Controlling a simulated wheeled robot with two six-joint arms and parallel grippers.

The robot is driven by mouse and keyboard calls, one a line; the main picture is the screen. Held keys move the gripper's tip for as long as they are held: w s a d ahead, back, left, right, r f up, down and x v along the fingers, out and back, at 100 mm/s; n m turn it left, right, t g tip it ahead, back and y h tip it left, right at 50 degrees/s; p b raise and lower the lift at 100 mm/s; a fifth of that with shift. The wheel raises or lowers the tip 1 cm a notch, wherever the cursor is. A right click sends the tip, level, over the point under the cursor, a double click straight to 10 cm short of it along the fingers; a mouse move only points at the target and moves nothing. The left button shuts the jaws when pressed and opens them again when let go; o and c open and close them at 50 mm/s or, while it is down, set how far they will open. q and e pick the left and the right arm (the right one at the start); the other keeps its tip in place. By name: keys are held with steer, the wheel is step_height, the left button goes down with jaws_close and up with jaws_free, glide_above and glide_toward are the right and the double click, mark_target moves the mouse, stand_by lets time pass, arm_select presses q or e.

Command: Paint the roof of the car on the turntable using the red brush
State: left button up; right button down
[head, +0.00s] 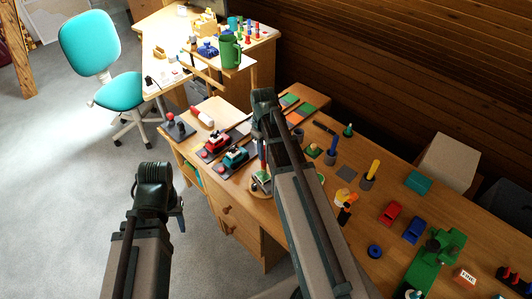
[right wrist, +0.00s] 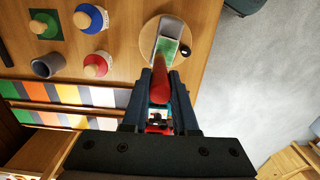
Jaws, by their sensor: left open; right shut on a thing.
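My right gripper (right wrist: 160,95) is shut on the red brush (right wrist: 158,85), whose red handle shows between the fingers in the right wrist view. Just beyond the brush is the round wooden turntable (right wrist: 150,35). On it stands a small car (right wrist: 169,30) with pale and green patches on top. In the head view the turntable and car (head: 262,178) are partly hidden by my right arm, and the gripper is above them. I cannot tell whether the bristles touch the roof. My left gripper (head: 176,212) is open and empty, over the floor in front of the desk.
Red and teal toy vehicles (head: 216,141) stand on dark mats left of the turntable. A grey cup (right wrist: 47,66) and several wooden-topped pieces (right wrist: 90,18) are near it. Toy cars and a green toy (head: 436,262) lie further right. A teal chair (head: 90,50) stands on open floor.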

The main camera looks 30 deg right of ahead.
steer(key=shift+s, duration=0.1)
stand_by(1.2)
steer(key=s, duration=0.3)
steer(key=shift+d, duration=0.25)
steer(key=shift+w, duration=0.15)
steer(key=shift+w+a, duration=0.15)
steer(key=shift+w, duration=0.65)
steer(key=shift+w+a, duration=0.1)
steer(key=shift+w, duration=0.65)
steer(key=shift+r, duration=0.1)
